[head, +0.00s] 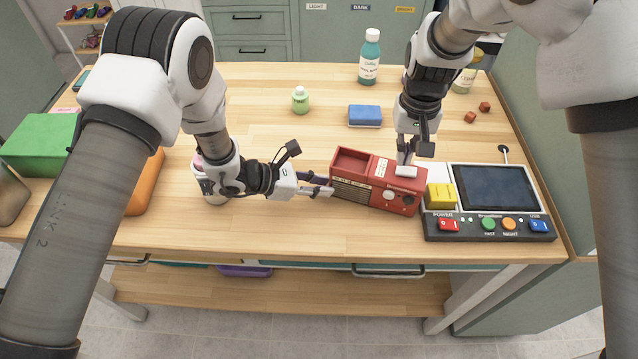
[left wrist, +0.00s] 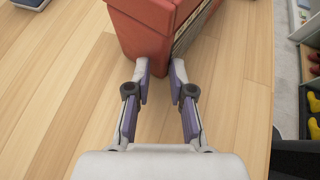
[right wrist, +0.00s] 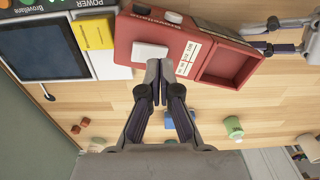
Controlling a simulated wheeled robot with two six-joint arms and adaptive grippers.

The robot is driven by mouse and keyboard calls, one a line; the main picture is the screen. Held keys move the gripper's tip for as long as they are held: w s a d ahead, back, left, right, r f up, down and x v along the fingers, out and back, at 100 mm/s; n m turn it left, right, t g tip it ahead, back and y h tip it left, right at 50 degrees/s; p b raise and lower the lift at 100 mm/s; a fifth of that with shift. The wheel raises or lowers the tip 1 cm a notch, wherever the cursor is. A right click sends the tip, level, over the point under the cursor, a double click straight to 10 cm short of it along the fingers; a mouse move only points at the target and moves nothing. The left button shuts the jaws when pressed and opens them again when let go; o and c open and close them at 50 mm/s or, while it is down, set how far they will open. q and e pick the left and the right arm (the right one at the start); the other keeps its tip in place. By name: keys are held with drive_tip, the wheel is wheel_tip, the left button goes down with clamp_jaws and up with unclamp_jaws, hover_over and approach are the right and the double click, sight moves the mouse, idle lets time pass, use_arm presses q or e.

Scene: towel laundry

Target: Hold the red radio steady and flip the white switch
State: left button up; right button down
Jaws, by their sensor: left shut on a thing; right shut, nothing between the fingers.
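The red radio (head: 378,199) stands on the wooden table, its speaker grille and knobs facing the front edge. My left gripper (head: 327,187) is shut on the radio's left end; in the left wrist view its fingers (left wrist: 161,70) sit on either side of the radio's corner (left wrist: 145,28). The white switch (head: 405,171) is a broad rocker on the radio's top, toward the right end. My right gripper (head: 404,155) is shut and empty, pointing down at the switch. In the right wrist view its fingertips (right wrist: 161,66) are beside the switch (right wrist: 150,51); I cannot tell if they touch.
A control panel (head: 490,228) with colored buttons, a yellow block (head: 440,196) and a dark screen (head: 495,187) stand close to the radio's right. The front middle table is clear.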

drive_tip(key=shift+r, duration=2.4)
use_arm(q)
drive_tip(key=o, duration=0.9)
drive_tip(key=shift+d, duration=0.1)
drive_tip(key=shift+o, duration=0.2)
drive_tip(key=shift+d, duration=0.2)
use_arm(e)
drive_tip(key=shift+d, duration=0.3)
